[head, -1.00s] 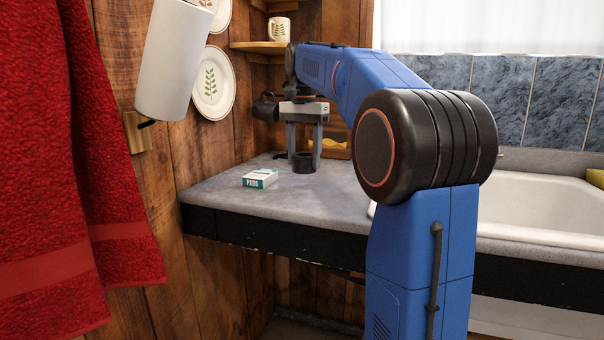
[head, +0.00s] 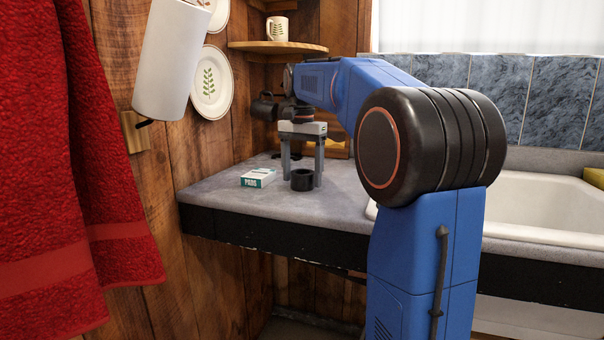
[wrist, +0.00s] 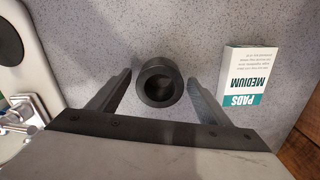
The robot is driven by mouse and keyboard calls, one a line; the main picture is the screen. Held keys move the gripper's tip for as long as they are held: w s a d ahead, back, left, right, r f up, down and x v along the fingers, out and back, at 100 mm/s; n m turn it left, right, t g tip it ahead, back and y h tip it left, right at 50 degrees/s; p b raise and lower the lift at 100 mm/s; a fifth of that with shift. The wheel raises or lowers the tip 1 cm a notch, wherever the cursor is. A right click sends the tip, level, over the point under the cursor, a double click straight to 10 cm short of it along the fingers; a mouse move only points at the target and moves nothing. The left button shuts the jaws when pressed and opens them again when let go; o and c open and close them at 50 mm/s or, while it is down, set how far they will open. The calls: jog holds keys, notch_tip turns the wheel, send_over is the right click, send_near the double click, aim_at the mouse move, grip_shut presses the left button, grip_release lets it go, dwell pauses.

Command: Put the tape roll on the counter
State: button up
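The tape roll (head: 302,181) is a short black ring. It sits flat on the grey speckled counter (head: 330,197), near the counter's left part. In the wrist view, the tape roll (wrist: 160,82) shows its open hole from above. My gripper (head: 302,178) points down over it and is open. Its two grey fingers stand on either side of the roll, and in the wrist view there is a gap between the roll and each finger.
A white and green pads box (head: 258,177) lies on the counter just left of the roll; it also shows in the wrist view (wrist: 252,78). A white sink (head: 545,208) is at the right. A paper roll (head: 172,60) and plates (head: 211,82) hang on the wooden wall.

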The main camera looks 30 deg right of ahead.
aim_at(302, 172)
jog(key=shift+r, duration=0.15)
notch_tip(302, 172, up, 12)
dwell(0.7)
dwell(0.5)
